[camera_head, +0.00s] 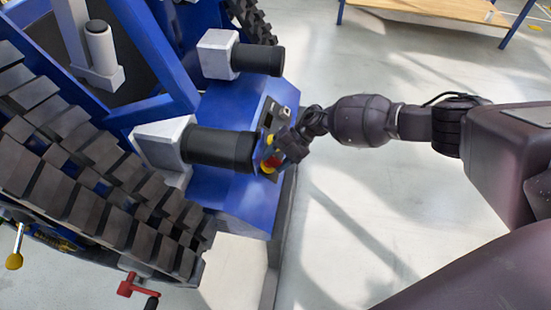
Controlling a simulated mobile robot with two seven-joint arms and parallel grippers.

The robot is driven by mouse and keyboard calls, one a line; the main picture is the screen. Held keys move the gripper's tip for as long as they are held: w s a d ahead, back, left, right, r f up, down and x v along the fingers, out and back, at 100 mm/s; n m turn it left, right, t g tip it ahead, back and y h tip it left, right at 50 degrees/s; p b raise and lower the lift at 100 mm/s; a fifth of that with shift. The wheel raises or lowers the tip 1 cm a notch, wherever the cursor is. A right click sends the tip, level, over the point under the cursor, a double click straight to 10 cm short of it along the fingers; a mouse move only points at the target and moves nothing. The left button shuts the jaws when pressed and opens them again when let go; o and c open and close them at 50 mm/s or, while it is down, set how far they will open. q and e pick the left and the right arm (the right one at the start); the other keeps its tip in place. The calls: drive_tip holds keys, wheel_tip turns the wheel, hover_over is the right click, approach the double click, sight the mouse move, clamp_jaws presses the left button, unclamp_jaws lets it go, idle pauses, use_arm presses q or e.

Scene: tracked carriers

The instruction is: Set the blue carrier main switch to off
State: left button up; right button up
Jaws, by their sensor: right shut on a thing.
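The blue carrier (225,105) fills the left half of the head view, with black tracks on it. A control panel (267,112) sits on its right end. The main switch (272,161), a red knob with yellow around it, is at the lower part of this panel. My right gripper (281,152) reaches in from the right and is shut on the main switch. The fingers and wrist cover part of the knob, so I cannot tell its exact angle. My left gripper is not in view.
Two black cylinders on pale blocks, an upper one (258,59) and a lower one (218,149), stick out close to the panel. A red handle (125,287) and a yellow-knobbed lever (14,261) are at lower left. A wooden-topped table (440,9) stands far back. The floor at right is clear.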

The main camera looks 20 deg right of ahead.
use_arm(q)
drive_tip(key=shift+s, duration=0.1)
use_arm(e)
drive_tip(key=shift+n, duration=0.6)
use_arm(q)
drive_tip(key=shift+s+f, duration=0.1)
use_arm(e)
drive_tip(key=shift+h, duration=0.3)
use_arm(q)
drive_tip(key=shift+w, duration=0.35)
use_arm(e)
drive_tip(key=o, duration=0.9)
drive_tip(key=shift+d, duration=0.1)
drive_tip(key=shift+d+r, duration=0.2)
drive_tip(key=shift+r, duration=0.05)
use_arm(q)
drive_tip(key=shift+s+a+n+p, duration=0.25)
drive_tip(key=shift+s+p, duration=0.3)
drive_tip(key=shift+p, duration=0.35)
use_arm(e)
drive_tip(key=v, duration=1)
drive_tip(key=shift+w, duration=0.1)
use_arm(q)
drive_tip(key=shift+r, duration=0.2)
